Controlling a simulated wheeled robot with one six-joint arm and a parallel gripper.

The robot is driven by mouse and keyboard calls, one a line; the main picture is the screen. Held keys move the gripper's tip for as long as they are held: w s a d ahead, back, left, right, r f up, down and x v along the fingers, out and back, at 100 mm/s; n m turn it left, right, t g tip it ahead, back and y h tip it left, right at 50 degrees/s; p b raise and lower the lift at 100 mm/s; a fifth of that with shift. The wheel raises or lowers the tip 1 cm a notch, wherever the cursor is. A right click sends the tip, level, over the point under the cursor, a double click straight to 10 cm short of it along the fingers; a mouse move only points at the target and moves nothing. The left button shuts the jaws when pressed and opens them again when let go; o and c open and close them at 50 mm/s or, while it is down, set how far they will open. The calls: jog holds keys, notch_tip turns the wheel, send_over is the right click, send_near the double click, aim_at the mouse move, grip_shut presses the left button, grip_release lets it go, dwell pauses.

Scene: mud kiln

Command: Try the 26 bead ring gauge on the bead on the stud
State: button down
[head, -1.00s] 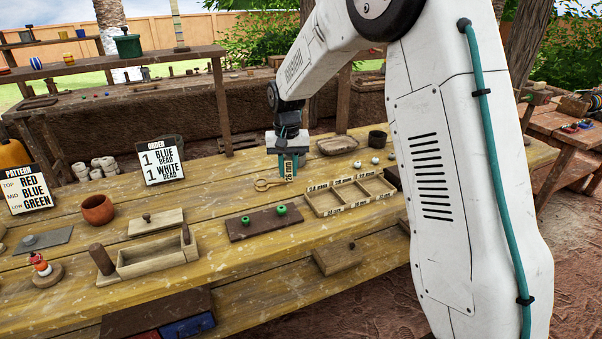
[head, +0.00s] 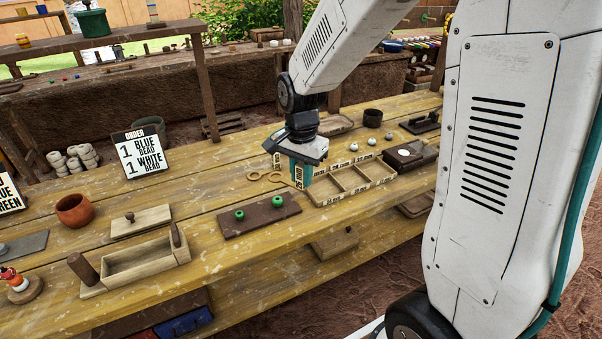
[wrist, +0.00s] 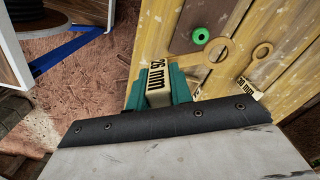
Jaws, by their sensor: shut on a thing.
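My gripper (head: 301,180) is low over the bench, at the left end of the divided tray. In the wrist view its green jaws (wrist: 160,85) are shut on the 26 bead ring gauge, whose "26 mm" tag (wrist: 157,80) shows between them. I cannot tell which ring belongs to it. Two wooden rings show beside the jaws in the wrist view, the nearer ring (wrist: 220,50) and a farther ring (wrist: 262,51). Two green beads, a left bead (head: 240,214) and a right bead (head: 277,200), sit on a brown board (head: 256,220). I cannot make out a stud.
The divided wooden tray (head: 322,201) is right of the gripper. The order sign (head: 140,152) stands behind.

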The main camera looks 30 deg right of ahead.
aim_at(301, 188)
jog(key=shift+f, duration=2.5)
jog(key=shift+f, duration=0.15)
jog(key=shift+f, duration=0.35)
jog(key=shift+f, duration=0.65)
dwell(0.8)
jog(key=shift+r, duration=2)
